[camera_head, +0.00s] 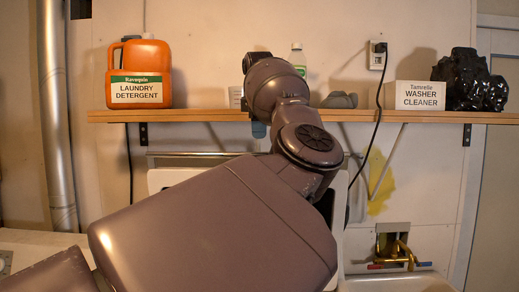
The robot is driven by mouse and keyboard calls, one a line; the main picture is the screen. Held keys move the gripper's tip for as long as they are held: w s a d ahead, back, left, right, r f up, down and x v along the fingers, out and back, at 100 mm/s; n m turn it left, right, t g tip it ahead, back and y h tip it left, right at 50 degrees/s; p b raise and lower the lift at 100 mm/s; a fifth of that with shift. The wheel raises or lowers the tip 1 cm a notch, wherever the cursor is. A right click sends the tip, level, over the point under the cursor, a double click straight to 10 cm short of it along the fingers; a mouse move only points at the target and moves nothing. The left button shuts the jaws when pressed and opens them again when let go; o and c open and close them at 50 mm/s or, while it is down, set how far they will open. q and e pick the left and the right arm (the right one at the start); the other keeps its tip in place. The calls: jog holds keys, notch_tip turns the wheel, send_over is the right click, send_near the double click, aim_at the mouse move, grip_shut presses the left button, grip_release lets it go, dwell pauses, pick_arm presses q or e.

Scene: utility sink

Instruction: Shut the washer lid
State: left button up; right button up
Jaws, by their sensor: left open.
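The washer lid (163,180) is a white panel with rounded corners. It appears to stand raised against the wall, and my left arm covers most of it. Its right edge also shows beside the arm. Part of a white top surface, apparently the washer (35,240), shows at the lower left. My left arm reaches up across the middle of the view. My left gripper (252,82) is at shelf height, above the lid in the picture. It is open, with its fingers mostly hidden behind the wrist. My right gripper is not in view.
A wooden shelf (210,115) holds an orange detergent jug (140,75), a washer cleaner box (420,95) and a black bag (468,80). A black cord (377,130) hangs from the outlet. Brass valves (393,250) sit above a sink rim (400,284) at the lower right.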

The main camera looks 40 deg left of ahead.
pick_arm(q)
jog(key=p+x, duration=0.1)
jog(key=x, duration=0.5)
jog(key=shift+w+a+f, duration=0.15)
jog(key=shift+f, duration=0.2)
grip_shut()
